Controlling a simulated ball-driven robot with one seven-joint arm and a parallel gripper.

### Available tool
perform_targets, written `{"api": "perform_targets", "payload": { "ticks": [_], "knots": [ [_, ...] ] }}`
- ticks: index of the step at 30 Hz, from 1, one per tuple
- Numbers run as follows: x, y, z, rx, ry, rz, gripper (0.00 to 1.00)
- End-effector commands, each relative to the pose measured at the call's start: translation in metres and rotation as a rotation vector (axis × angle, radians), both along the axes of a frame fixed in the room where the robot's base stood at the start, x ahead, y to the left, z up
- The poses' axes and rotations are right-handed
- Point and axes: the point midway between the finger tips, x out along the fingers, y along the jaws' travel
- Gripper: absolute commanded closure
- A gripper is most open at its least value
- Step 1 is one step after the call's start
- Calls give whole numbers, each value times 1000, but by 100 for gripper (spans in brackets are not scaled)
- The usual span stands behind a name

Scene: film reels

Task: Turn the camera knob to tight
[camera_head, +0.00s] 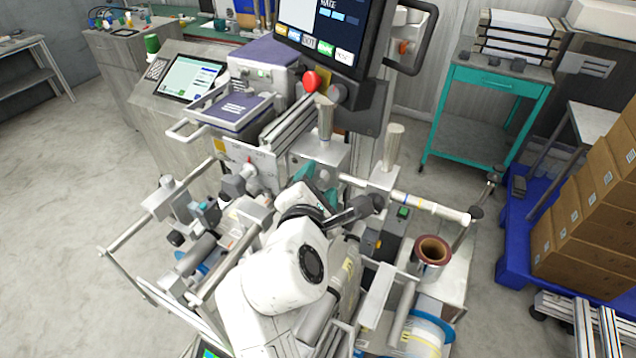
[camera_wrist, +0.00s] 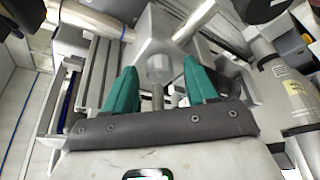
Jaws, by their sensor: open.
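My gripper (camera_wrist: 161,68) shows in the wrist view with two teal fingers spread apart and nothing clamped between them. A grey rounded knob (camera_wrist: 158,66) on a thin shaft appears between the fingers, below a pale metal block (camera_wrist: 155,35). I see a gap on each side of it. I cannot tell for sure whether it is the camera knob, or how tight it is. In the head view my gripper (camera_head: 317,182) is mostly hidden behind my white arm, with some teal showing near the middle of the machine.
The machine has a screen (camera_head: 325,30), a red button (camera_head: 311,80) and upright metal posts (camera_head: 393,148) close to my arm. Long rollers (camera_head: 428,207) stick out at right. A teal cart (camera_head: 497,85) and cardboard boxes (camera_head: 585,215) stand farther right. Open floor lies at left.

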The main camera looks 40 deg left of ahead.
Motion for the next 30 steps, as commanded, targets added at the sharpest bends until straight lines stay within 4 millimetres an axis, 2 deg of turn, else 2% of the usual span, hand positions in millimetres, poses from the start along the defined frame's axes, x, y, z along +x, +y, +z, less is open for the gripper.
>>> {"api": "perform_targets", "payload": {
  "ticks": [2, 20, 30],
  "knots": [
    [0, 0, 0, 0, 0, 0, 43],
    [0, 0, 0, -1, 1, -1, 99],
    [0, -1, -3, 52, 14, 0, 99]
  ]
}}
